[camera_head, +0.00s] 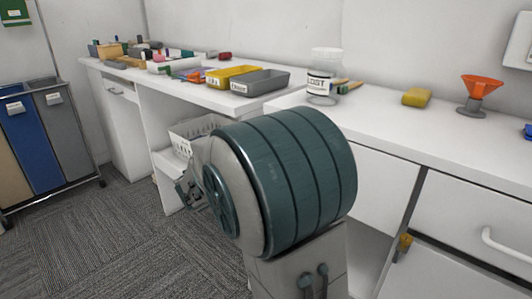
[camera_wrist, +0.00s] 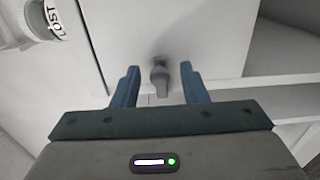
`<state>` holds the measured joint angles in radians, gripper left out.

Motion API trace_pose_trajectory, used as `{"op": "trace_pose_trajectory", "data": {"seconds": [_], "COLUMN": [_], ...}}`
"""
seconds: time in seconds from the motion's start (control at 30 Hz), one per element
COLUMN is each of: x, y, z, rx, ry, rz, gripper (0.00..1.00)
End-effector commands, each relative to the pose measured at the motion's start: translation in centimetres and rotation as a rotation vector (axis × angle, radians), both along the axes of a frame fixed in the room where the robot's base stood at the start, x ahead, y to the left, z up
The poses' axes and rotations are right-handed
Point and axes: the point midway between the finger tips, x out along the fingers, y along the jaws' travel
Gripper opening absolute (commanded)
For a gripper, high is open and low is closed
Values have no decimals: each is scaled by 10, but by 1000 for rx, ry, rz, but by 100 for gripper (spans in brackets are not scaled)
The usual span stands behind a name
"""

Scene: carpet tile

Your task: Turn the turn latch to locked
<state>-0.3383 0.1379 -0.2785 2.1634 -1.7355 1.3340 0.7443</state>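The turn latch (camera_wrist: 160,76) shows in the wrist view as a small dark grey knob with a tab pointing toward my gripper. It sits on a white panel (camera_wrist: 190,35), near the panel's edge. My gripper (camera_wrist: 159,82) is open, with one blue finger on each side of the latch and a gap on both sides. I cannot tell how far the fingertips are from the panel. In the head view my large green and grey arm link hides the gripper and this latch. Any lock marking is not visible.
A white counter (camera_head: 450,140) holds a jar labelled LOST (camera_head: 323,78), a yellow sponge (camera_head: 416,97) and an orange funnel (camera_head: 480,90). Yellow (camera_head: 233,75) and grey (camera_head: 262,82) trays stand farther left. A small brass-coloured piece (camera_head: 404,243) shows low right. Carpet at left is clear.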

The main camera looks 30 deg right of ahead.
Motion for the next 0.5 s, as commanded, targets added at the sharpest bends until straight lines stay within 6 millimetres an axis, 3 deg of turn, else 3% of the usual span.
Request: {"op": "trace_pose_trajectory", "data": {"seconds": [0.17, 0.5], "x": [-7, -33], "y": [23, 95], "z": [2, 2], "rx": [1, 0], "ry": [1, 1], "rz": [6, 6], "gripper": [40, 40]}}
